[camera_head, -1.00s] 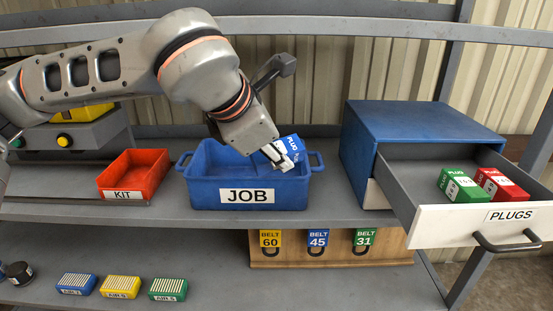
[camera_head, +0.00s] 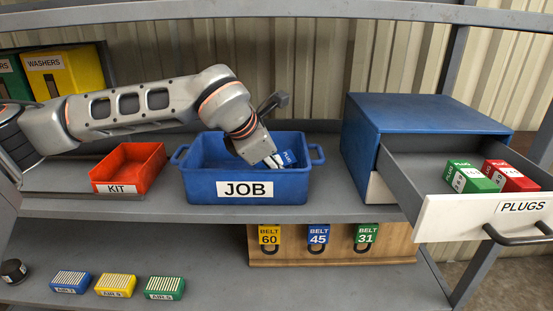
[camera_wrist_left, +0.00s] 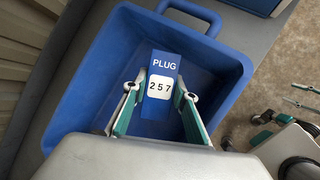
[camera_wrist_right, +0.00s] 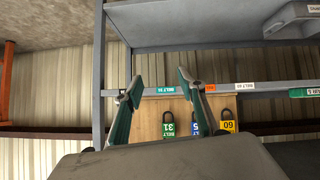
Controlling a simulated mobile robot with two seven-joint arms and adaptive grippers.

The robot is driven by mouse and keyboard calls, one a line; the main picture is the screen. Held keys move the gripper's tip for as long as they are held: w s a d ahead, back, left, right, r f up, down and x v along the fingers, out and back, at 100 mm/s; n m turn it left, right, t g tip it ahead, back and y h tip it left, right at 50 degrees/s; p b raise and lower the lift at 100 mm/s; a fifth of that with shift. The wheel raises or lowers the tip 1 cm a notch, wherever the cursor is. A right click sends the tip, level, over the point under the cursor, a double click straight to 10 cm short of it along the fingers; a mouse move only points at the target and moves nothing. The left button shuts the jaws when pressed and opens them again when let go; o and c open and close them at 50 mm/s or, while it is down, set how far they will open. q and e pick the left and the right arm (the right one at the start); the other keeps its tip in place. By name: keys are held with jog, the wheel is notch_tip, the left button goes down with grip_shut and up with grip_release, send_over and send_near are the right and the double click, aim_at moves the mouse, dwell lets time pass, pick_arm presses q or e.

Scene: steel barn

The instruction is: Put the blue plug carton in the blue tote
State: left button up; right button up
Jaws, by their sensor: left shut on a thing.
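The blue plug carton (camera_head: 288,158) is held by my left gripper (camera_head: 275,163), inside the mouth of the blue tote (camera_head: 290,188) labelled JOB. Whether the carton touches the floor cannot be told. My right gripper (camera_wrist_right: 155,85) shows only in the right wrist view, with its fingers apart and nothing between them.
An open drawer (camera_head: 470,215) labelled PLUGS holds a green carton (camera_head: 470,177) and a red carton (camera_head: 508,176). A red KIT bin (camera_head: 130,165) stands left of the tote. The blue cabinet (camera_head: 420,120) stands to its right. Belts hang on a board (camera_head: 390,250) below.

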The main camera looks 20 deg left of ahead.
pick_arm(q)
jog(key=r+g+p, duration=0.1)
jog(key=p, duration=0.1)
jog(key=w+g+p, duration=0.1)
jog(key=p, duration=0.2)
jog(key=w+r+g+h+p, duration=0.1)
jog(key=p, duration=0.1)
jog(key=shift+w+a+r+n+g, duration=0.25)
jog(key=shift+a+r+n+g, duration=0.05)
jog(key=shift+r+n+g, duration=0.1)
jog(key=shift+p, duration=0.7)
jog(key=shift+f+g+p, duration=0.1)
jog(key=shift+g+p, duration=0.3)
jog(key=shift+p, duration=0.05)
jog(key=shift+w+f+b, duration=0.1)
jog(key=shift+f+b, duration=0.5)
jog(key=shift+f, duration=0.45)
jog(key=shift+f+b, duration=0.35)
jog(key=shift+b, duration=0.05)
jog(key=shift+f, duration=0.1)
pick_arm(e)
notch_tip(320, 180, up, 9)
jog(key=w, duration=0.1)
jog(key=shift+a, duration=0.25)
